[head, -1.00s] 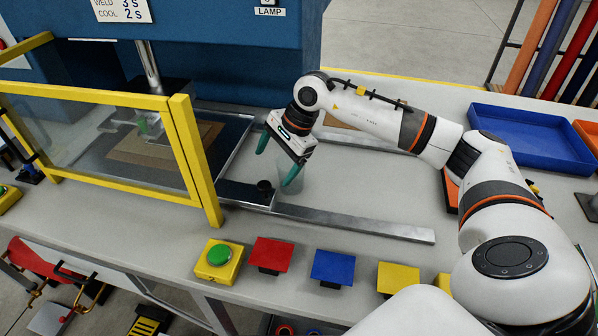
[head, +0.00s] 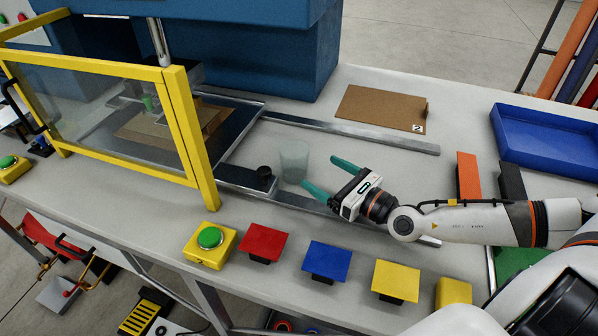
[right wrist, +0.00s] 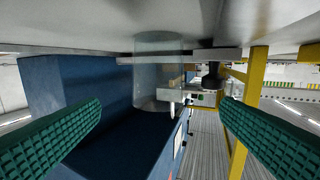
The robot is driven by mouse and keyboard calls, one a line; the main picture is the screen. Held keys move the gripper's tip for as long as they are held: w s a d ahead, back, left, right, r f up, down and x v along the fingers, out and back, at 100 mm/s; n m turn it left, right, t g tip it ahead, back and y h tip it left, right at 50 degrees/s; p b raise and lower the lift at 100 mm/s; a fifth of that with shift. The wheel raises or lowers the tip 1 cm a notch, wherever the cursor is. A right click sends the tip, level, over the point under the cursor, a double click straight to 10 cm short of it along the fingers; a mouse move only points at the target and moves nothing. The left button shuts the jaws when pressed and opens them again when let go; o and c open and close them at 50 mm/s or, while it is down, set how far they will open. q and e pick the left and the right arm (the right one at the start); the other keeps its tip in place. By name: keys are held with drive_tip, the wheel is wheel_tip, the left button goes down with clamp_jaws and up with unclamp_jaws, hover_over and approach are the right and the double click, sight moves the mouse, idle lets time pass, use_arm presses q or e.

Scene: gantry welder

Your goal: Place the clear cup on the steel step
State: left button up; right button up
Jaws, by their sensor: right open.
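The clear cup (head: 294,160) stands upright by the inner end of the flat steel strip (head: 318,205), right of the black knob. I cannot tell whether its base touches the strip. I take this strip for the steel step. My right gripper (head: 320,174) is open and lies low, just right of the cup, its green fingers pointing at it. In the right wrist view, the scene is upside down and the cup (right wrist: 158,75) shows between the two spread fingers, ahead of their tips. My left gripper is not in view.
A black knob (head: 264,172) stands close left of the cup. A yellow-framed guard (head: 186,135) is further left. Red, blue and yellow pads and a green button (head: 210,238) line the front edge. A brown board (head: 383,108) and a blue tray (head: 545,138) are behind.

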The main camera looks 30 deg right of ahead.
sight(304, 163)
drive_tip(key=shift+w+f, duration=0.15)
drive_tip(key=shift+f, duration=0.2)
drive_tip(key=shift+w+a+r, duration=0.15)
drive_tip(key=shift+w+r, duration=0.05)
drive_tip(key=p+x, duration=0.2)
drive_tip(key=x, duration=0.3)
drive_tip(key=shift+r, duration=0.15)
drive_tip(key=shift+w+a, duration=0.25)
drive_tip(key=shift+w, duration=0.2)
drive_tip(key=shift+w+a+p, duration=0.1)
drive_tip(key=shift+w+p, duration=0.2)
drive_tip(key=shift+p, duration=0.05)
drive_tip(key=p+x, duration=0.1)
drive_tip(key=x, duration=0.2)
drive_tip(key=shift+w, duration=0.75)
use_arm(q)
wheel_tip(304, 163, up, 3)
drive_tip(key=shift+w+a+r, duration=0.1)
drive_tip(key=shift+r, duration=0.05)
